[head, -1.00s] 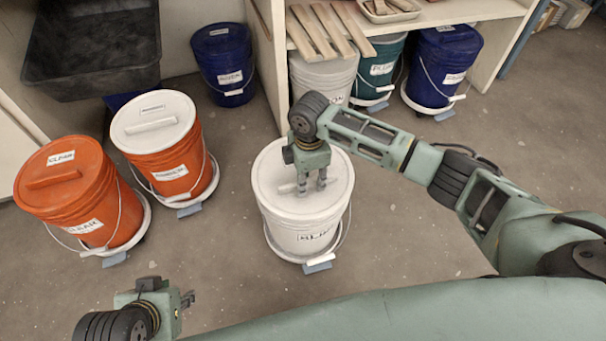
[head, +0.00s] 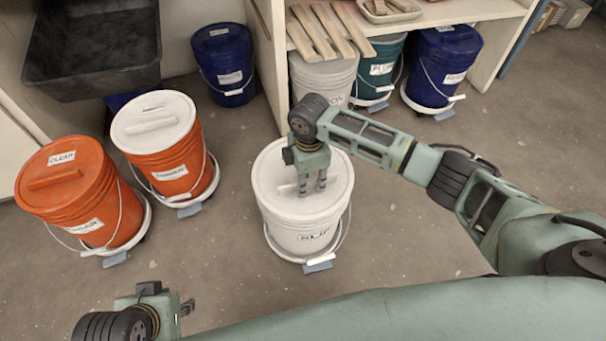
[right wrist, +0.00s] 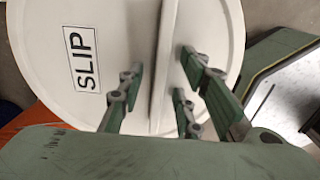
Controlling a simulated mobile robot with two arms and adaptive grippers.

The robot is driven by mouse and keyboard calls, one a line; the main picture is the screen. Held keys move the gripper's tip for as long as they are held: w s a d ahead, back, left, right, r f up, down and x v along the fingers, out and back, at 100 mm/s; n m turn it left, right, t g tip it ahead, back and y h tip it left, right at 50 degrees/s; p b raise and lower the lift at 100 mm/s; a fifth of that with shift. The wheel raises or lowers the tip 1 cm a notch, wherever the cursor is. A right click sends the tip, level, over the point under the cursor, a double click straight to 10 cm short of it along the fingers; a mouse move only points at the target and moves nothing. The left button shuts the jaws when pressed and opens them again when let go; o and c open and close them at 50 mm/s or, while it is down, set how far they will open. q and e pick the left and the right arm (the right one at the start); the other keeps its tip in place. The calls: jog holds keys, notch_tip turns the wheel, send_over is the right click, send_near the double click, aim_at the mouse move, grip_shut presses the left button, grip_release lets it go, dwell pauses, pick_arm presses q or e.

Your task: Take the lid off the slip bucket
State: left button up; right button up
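The white slip bucket (head: 283,228) stands upright on the floor in the middle of the head view. Its white lid (head: 330,170) sits on top and has a raised bar handle across it. In the right wrist view the lid (right wrist: 50,25) carries a label reading SLIP (right wrist: 82,60). My right gripper (head: 311,189) points down over the lid, with its fingers on either side of the handle (right wrist: 168,30). Gaps seem to show between fingers and handle, so it looks open. My left gripper (head: 187,307) is at the lower left, away from the bucket; its fingers are hard to make out.
Two orange buckets, one with an orange lid (head: 85,160) and one with a white lid (head: 185,115), stand to the left. A blue bucket (head: 225,70) stands behind. More buckets stand under a shelf (head: 440,15) at the back. Bare floor surrounds the slip bucket.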

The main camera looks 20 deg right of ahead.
dwell(0.9)
grip_shut()
